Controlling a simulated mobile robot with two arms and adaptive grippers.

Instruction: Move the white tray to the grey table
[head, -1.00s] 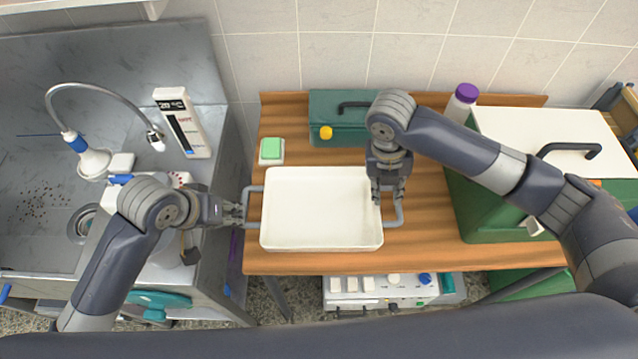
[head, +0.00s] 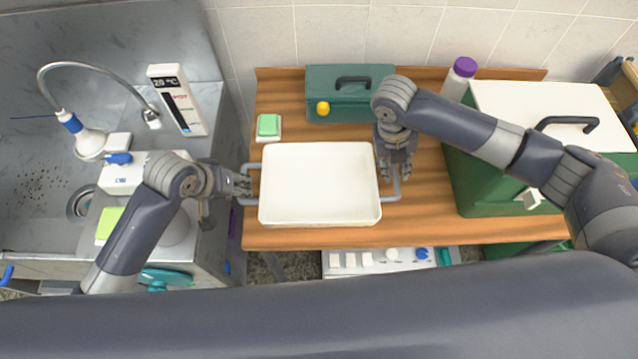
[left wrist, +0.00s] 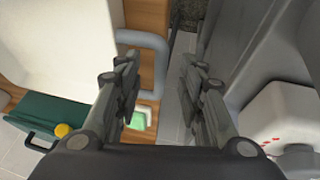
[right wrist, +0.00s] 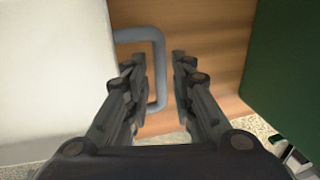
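The white tray (head: 320,185) lies flat and empty on the wooden table (head: 420,233), with a grey loop handle at each side. My left gripper (head: 244,184) is at the tray's left handle (head: 250,201). In the left wrist view its fingers (left wrist: 158,88) are apart, with the handle (left wrist: 157,62) showing between them. My right gripper (head: 397,172) is at the right handle (head: 394,192). In the right wrist view its fingers (right wrist: 155,82) are apart, with the handle (right wrist: 158,60) between them. I cannot make out a separate grey table.
A green toolbox (head: 350,92) and a green sponge (head: 268,125) lie behind the tray. A green box with a white lid (head: 545,110) and a purple-capped bottle (head: 460,78) stand to the right. A grey metal sink unit (head: 185,50) is at the left.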

